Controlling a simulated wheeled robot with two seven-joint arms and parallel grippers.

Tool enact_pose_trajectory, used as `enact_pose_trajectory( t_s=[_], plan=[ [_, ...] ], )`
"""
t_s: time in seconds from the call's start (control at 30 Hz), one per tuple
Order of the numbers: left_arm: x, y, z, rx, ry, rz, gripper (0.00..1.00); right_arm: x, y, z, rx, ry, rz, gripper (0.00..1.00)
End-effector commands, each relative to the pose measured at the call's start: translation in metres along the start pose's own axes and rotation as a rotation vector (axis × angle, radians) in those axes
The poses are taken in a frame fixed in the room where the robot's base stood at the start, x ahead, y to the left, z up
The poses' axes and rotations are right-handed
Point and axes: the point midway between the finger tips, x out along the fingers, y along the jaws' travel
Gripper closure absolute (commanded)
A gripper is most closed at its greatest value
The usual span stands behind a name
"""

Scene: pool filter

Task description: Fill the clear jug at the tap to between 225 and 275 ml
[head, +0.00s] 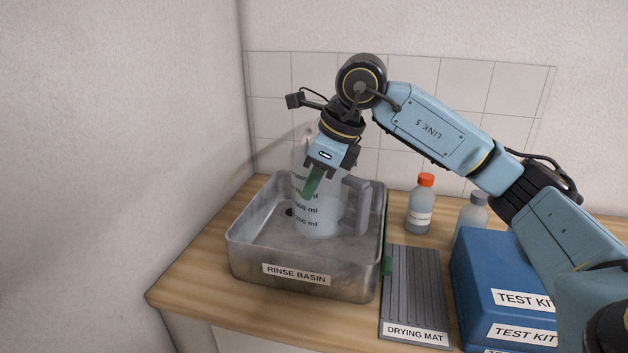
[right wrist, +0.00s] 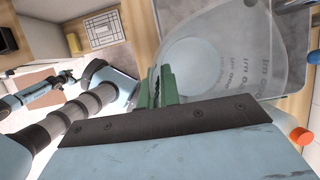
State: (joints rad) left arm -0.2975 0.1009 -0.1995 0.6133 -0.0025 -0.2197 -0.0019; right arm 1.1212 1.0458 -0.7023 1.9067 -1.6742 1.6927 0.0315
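The clear jug (head: 318,212) stands upright in the metal rinse basin (head: 305,290), its handle on the right. Its ml marks face the front; I cannot make out a water level. It also shows in the right wrist view (right wrist: 215,65), where I look down into it. My right gripper (head: 310,188) is at the jug's upper part. In the right wrist view its green fingers (right wrist: 161,88) are close together and appear to pinch the jug's thin wall. The tap is mostly hidden behind my gripper and the jug. My left gripper is not visible in the head view.
A grey drying mat (head: 415,290) lies right of the basin. Behind it stand an orange-capped bottle (head: 420,208) and a grey-capped bottle (head: 471,215). A blue test kit box (head: 490,265) is at the right. A tiled wall closes off the back.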

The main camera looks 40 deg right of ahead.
Motion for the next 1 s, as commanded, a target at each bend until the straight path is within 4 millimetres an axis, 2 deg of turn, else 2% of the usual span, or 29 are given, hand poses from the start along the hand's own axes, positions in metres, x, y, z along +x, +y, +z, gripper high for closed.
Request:
enact_pose_trajectory(
  t_s=[0.5, 0.73, 1.0],
  plan=[
    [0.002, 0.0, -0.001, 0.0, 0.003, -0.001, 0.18, -0.001, 0.02, 0.0, -0.001, -0.002, -0.001, 1.0],
    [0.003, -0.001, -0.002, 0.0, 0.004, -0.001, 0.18, 0.0, 0.023, 0.0, 0.0, -0.002, -0.001, 1.0],
    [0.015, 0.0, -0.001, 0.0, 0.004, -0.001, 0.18, 0.014, 0.023, -0.006, 0.0, -0.002, -0.001, 1.0]
  ],
)
